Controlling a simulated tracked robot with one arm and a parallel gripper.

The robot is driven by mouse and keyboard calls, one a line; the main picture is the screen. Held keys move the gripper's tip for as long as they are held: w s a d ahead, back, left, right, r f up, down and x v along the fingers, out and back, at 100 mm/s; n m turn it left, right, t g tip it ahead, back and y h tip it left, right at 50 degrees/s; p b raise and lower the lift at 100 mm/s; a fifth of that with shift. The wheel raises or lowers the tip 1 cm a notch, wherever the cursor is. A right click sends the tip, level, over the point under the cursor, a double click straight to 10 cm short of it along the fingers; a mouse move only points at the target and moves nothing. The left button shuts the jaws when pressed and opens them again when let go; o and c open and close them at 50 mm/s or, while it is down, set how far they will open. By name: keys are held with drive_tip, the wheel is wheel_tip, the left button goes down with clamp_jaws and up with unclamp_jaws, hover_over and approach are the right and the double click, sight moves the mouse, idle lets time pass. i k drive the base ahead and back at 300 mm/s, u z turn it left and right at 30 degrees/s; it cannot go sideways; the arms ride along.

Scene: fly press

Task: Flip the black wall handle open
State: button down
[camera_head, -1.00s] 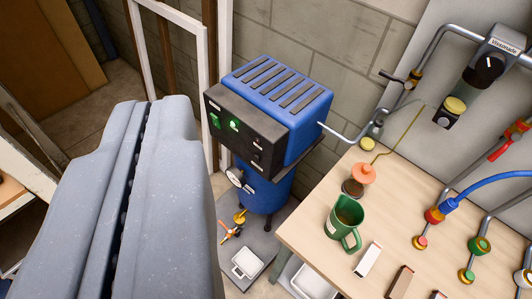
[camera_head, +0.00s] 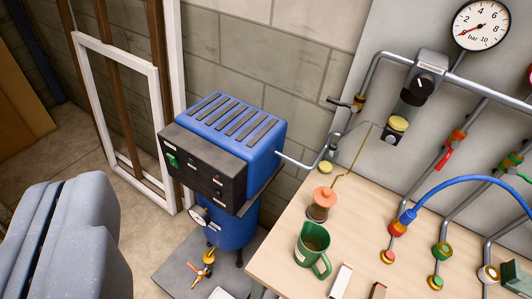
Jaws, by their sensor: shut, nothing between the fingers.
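The black handle (camera_head: 338,103) is a small lever on a brass-coloured valve (camera_head: 358,103) at the lower end of a grey pipe by the wall. It sticks out to the left of the valve, over the block wall. My gripper (camera_head: 58,205) fills the lower left, large and grey, with its two fingers together and nothing between them. It is well to the left of the handle and apart from it, with the blue machine between them in the picture.
The blue machine (camera_head: 228,125) with a black front panel stands against the wall. The wooden table (camera_head: 285,262) at lower right bears a green mug (camera_head: 312,245) and an orange-topped jar (camera_head: 322,203). Pipes, valves and a pressure gauge (camera_head: 481,25) are on the grey panel. Floor at left is open.

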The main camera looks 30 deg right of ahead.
sight(354, 109)
drive_tip(key=z, duration=0.05)
drive_tip(key=k, duration=0.65)
drive_tip(key=u, duration=0.4)
drive_tip(key=i, duration=1.7)
drive_tip(key=z, duration=0.45)
